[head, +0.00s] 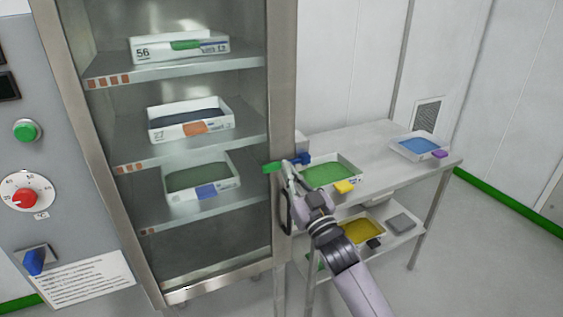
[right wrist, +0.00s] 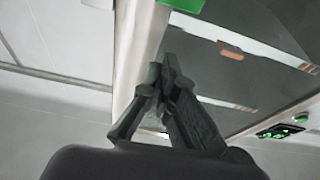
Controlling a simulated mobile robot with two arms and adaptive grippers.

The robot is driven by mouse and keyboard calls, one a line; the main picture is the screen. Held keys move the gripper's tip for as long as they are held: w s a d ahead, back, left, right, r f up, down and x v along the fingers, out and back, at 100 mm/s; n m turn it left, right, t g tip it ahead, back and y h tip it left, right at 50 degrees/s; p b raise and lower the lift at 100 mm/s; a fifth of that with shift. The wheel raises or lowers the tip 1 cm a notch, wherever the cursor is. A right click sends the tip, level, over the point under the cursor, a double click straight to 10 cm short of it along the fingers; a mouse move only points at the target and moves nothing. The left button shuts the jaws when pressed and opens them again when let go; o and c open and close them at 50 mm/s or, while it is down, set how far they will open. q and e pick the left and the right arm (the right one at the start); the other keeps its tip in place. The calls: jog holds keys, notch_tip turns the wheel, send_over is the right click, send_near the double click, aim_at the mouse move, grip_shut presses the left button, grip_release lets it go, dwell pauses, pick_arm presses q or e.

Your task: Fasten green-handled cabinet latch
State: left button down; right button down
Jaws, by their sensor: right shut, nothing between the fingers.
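The green latch handle (head: 273,167) lies roughly level across the right-hand steel frame of the cabinet (head: 284,90). A blue piece (head: 300,159) sits just right of it; I cannot tell whether it belongs to the latch. My right gripper (head: 288,170) is shut and empty, its tips close to the right end of the green handle. In the right wrist view the fingers (right wrist: 165,72) are together beside the door frame, and a green part (right wrist: 185,4) shows at the top edge, apart from the tips. Contact cannot be told in the head view. My left gripper is out of view.
The glass-fronted cabinet holds trays on shelves, and its door looks shut. A dark pull handle (head: 286,212) is below the latch. A steel table (head: 375,150) on the right bears a green-filled tray (head: 352,174) and a blue-filled tray (head: 400,150). A control panel (head: 50,130) is at left.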

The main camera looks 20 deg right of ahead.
jog(key=v, duration=0.2)
jog(key=shift+s, duration=0.4)
